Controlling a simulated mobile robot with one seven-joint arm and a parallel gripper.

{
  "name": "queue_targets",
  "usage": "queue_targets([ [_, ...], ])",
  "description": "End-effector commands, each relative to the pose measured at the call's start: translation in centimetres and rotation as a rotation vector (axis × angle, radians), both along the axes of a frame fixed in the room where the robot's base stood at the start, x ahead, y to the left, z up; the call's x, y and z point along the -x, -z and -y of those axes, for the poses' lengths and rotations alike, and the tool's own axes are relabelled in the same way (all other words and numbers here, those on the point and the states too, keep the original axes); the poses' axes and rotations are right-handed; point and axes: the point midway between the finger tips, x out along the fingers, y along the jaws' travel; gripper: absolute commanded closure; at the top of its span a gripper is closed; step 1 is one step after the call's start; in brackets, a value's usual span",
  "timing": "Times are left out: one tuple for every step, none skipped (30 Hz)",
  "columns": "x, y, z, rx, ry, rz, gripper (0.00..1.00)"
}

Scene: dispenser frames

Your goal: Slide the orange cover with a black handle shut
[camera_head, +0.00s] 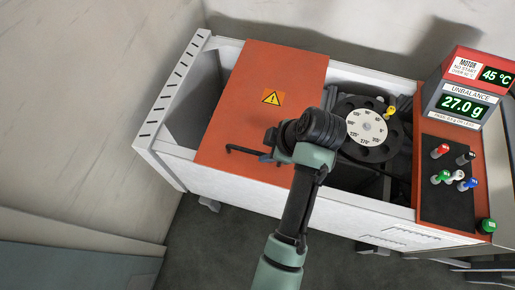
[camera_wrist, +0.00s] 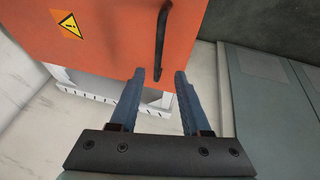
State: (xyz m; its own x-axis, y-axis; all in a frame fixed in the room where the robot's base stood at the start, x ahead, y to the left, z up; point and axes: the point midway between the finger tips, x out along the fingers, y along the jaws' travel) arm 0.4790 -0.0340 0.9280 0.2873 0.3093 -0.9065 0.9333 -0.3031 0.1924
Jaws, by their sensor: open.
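The orange cover (camera_head: 235,120) with a yellow warning sign lies across the left-middle part of the white machine box. Open gaps show on both sides of it. Its black handle (camera_head: 240,150) is near the cover's front edge, partly hidden by my arm. In the wrist view the orange cover (camera_wrist: 110,35) fills the top, and the black handle (camera_wrist: 160,38) runs down to between my fingertips. My gripper (camera_wrist: 160,75) is open, with blue fingers on either side of the handle's lower end. I cannot tell whether they touch it. In the head view my wrist mostly hides the gripper.
A rotor with a white marked dial (camera_head: 366,127) sits in the open right part of the box. At the right are a control panel (camera_head: 445,190) with coloured knobs and displays reading 45 °C and 27.0 g. The left compartment (camera_head: 195,105) looks empty.

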Motion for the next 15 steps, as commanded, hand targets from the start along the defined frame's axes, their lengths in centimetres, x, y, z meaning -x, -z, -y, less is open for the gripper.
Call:
queue_targets([
  [-0.3, 1.1, -0.4, -0.001, -0.002, -0.005, 0.53],
  [-0.5, 1.7, -0.6, -0.002, -0.002, -0.003, 0.53],
  [-0.7, 2.5, -0.9, -0.001, -0.002, -0.003, 0.53],
  [-0.9, 3.0, -1.1, -0.001, -0.002, -0.003, 0.53],
  [-1.1, 3.5, -1.3, 0.0, -0.002, -0.002, 0.53],
  [-1.3, 4.1, -1.5, 0.0, -0.001, -0.002, 0.53],
  [-1.4, 4.6, -1.6, 0.0, -0.002, -0.001, 0.53],
  [-1.6, 5.0, -1.8, 0.001, -0.001, -0.001, 0.53],
  [-1.8, 5.5, -1.9, 0.001, -0.001, -0.001, 0.53],
  [-1.9, 5.7, -2.0, 0.001, -0.001, 0.001, 0.53],
  [-2.0, 6.0, -2.1, 0.001, 0.001, 0.001, 0.53],
  [-2.1, 6.3, -2.2, 0.001, 0.001, 0.001, 0.53],
  [-2.2, 6.5, -2.2, 0.001, 0.002, 0.002, 0.53],
  [-2.2, 6.7, -2.3, 0.001, 0.002, 0.002, 0.53],
  [-2.3, 6.9, -2.3, 0.001, 0.002, 0.001, 0.53],
])
